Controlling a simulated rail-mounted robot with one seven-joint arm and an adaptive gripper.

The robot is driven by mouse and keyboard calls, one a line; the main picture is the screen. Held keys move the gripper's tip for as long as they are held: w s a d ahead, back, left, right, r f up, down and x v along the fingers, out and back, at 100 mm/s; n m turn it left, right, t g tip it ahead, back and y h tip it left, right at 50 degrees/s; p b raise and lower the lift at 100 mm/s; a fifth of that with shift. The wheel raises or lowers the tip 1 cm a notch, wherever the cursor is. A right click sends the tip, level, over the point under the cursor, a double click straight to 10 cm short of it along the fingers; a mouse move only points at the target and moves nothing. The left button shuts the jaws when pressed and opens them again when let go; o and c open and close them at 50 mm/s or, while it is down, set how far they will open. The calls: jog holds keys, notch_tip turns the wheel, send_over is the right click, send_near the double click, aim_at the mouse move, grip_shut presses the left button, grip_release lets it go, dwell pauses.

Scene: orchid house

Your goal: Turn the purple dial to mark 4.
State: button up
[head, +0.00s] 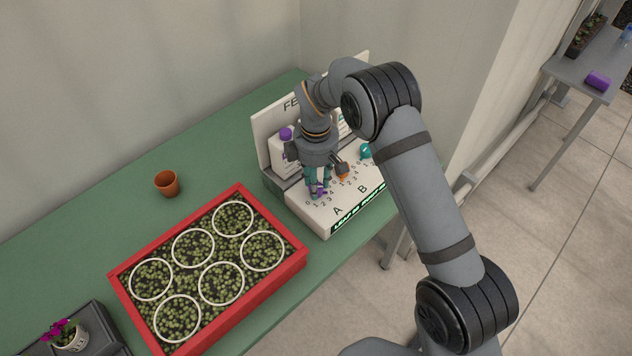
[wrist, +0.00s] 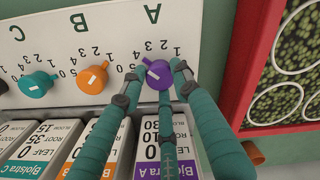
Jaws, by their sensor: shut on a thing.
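The purple dial (wrist: 158,76) sits under the letter A on the white sloping panel. My gripper (wrist: 156,72) is shut on it, one teal finger on each side. Its white pointer line slants to the upper left in the wrist view, towards the side with marks 3 and 4; I cannot tell the exact mark. In the head view my gripper (head: 318,188) points down at the panel's near left end, and its fingers partly hide the purple dial (head: 319,190).
An orange dial (wrist: 92,79) under B and a teal dial (wrist: 37,84) under C stand beside it. Labelled bottles (wrist: 165,150) stand behind the dials. A red-rimmed tray (head: 290,235) of seedlings lies close by, with a small terracotta pot (head: 167,184) beyond.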

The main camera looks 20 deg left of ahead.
jog(key=o, duration=1.1)
jog(key=shift+c, duration=0.2)
jog(key=shift+o, duration=0.6)
notch_tip(320, 180, up, 12)
notch_tip(320, 180, down, 12)
jog(key=shift+f, duration=0.1)
dwell(0.4)
